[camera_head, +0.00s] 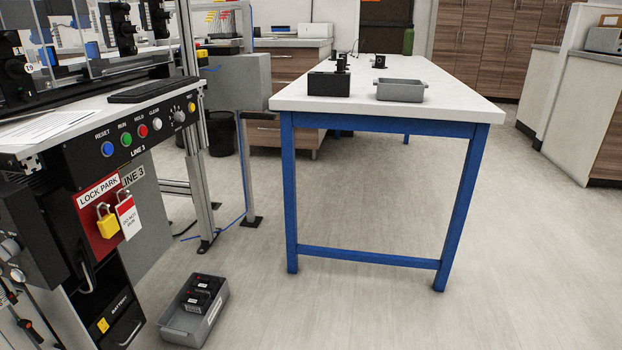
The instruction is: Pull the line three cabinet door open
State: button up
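The line three station has a black control panel marked LINE 3 (138,152) with coloured buttons and a knob. Below it, a grey cabinet panel (152,232) carries a partly covered label ending in "INE 3". A red LOCK PARK board (88,222) hangs in front of its left part, with a yellow padlock (108,222) and a red-and-white DO NOT RUN tag (129,216). A curved grey handle (87,282) shows left of the panel, by a dark area. I cannot tell whether the door is ajar. My gripper is not in view.
A grey bin (186,328) holding black blocks stands on the floor beside the cabinet. A black battery drawer (122,318) is low at left.

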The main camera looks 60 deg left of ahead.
aim_at(139, 254)
jog(key=u, duration=3.3)
jog(key=i+l, duration=0.2)
jog(key=i+l+u, duration=0.1)
jog(key=l, duration=0.35)
jog(key=i+l+u, duration=0.1)
jog(key=i+l, duration=0.4)
jog(key=l, duration=0.15)
jog(key=i+l+u, duration=0.1)
jog(key=l, duration=0.25)
jog(key=i+l, duration=0.3)
jog(key=l+u, duration=0.05)
